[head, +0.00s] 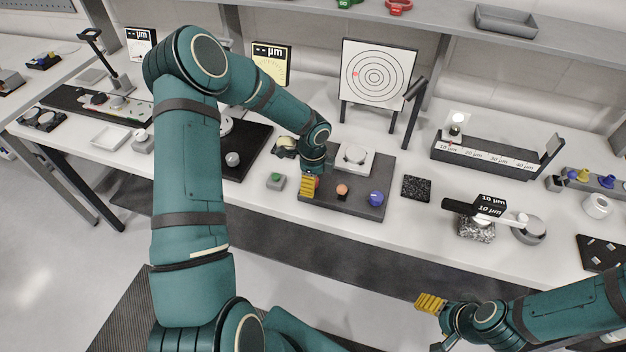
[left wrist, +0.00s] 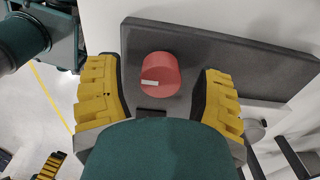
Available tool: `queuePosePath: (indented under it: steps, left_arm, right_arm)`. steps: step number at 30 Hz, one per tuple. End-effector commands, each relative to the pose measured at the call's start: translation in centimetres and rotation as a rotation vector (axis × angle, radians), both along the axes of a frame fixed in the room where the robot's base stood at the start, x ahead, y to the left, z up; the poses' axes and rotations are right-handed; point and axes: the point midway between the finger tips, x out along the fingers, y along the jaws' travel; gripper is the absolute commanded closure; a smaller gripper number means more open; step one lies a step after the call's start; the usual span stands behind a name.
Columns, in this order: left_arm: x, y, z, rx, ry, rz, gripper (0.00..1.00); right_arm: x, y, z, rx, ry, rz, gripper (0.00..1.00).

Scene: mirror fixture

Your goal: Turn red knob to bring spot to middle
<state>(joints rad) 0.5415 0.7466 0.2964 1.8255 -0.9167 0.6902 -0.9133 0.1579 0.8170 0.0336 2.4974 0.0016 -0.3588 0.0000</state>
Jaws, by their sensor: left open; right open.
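The red knob (left wrist: 160,73) with a white mark stands on a dark base plate (left wrist: 215,50) in the left wrist view. My left gripper (head: 308,187) is open, with its yellow fingers on either side of the knob; I cannot tell whether they touch it. In the head view the knob is mostly hidden by the gripper. The target board (head: 398,57) has black rings, and the red spot (head: 355,73) lies left of their middle. My right gripper (head: 430,303) is open and empty in front of the table, away from the fixture.
An orange knob (head: 342,190) and a blue knob (head: 376,198) stand on the same plate, to the right of my left gripper. A black speckled square (head: 416,188) lies to the right.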

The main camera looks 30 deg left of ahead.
Motion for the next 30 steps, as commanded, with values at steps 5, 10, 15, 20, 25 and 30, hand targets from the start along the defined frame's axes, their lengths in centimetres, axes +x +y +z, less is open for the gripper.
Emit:
queuePosePath:
  steps: [5, 10, 15, 20, 25, 30]
  left_arm:
    - [0.0, 0.0, 0.0, 0.000, 0.000, 0.000, 0.69]
    - [0.0, 0.0, 0.0, 0.000, 0.000, 0.000, 1.00]
    - [0.0, 0.0, 0.0, 0.000, 0.000, 0.011, 1.00]
    - [0.1, -0.1, -0.1, -0.001, -0.001, 0.057, 1.00]
    - [0.1, -0.1, -0.1, 0.000, -0.002, 0.159, 1.00]
    - [0.1, -0.1, -0.2, 0.000, -0.002, 0.306, 1.00]
  right_arm:
    - [0.0, 0.0, 0.0, 0.000, 0.000, 0.000, 0.32]
    - [0.0, 0.0, 0.0, 0.000, 0.000, 0.000, 0.32]
    - [0.0, 0.0, -0.1, 0.000, 0.000, 0.000, 0.32]
    - [0.0, 0.0, -0.6, 0.000, -0.001, -0.001, 0.32]
    - [0.0, 0.0, -1.7, -0.001, 0.000, -0.001, 0.32]
    - [0.0, 0.1, -3.1, -0.004, 0.000, -0.002, 0.32]
